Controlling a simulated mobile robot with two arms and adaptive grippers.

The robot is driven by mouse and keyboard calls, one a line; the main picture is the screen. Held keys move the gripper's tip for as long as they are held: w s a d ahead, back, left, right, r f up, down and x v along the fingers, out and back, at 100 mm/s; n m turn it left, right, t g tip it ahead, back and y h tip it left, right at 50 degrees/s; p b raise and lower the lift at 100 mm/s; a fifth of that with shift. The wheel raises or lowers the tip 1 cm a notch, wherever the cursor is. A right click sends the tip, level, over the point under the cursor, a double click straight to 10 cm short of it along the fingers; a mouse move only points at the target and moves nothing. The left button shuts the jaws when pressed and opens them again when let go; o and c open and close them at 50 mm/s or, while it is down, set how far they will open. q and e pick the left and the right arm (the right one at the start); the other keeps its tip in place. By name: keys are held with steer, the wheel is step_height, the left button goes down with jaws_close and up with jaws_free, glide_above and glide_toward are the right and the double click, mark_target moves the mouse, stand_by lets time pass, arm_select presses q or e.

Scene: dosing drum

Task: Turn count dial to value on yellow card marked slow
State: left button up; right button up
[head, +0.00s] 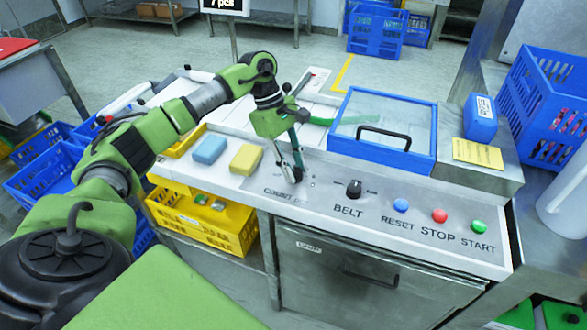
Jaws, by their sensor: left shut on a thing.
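My left gripper (294,172) reaches down onto the sloped control panel (330,205), just above the printed label COUNT (277,193). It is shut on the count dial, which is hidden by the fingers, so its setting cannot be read. A yellow card (478,152) lies at the right on the raised grey surface behind the buttons; its writing is too small to read. My right gripper is out of view.
Right of the gripper are the black BELT knob (354,189), blue RESET (401,205), red STOP (439,216) and green START (479,227) buttons. A blue-framed clear lid (383,129) stands behind. A blue sponge (210,150) and yellow sponge (246,159) lie left.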

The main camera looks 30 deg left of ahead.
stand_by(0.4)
arm_select(q)
steer(key=o, duration=1.1)
steer(key=v, duration=1.2)
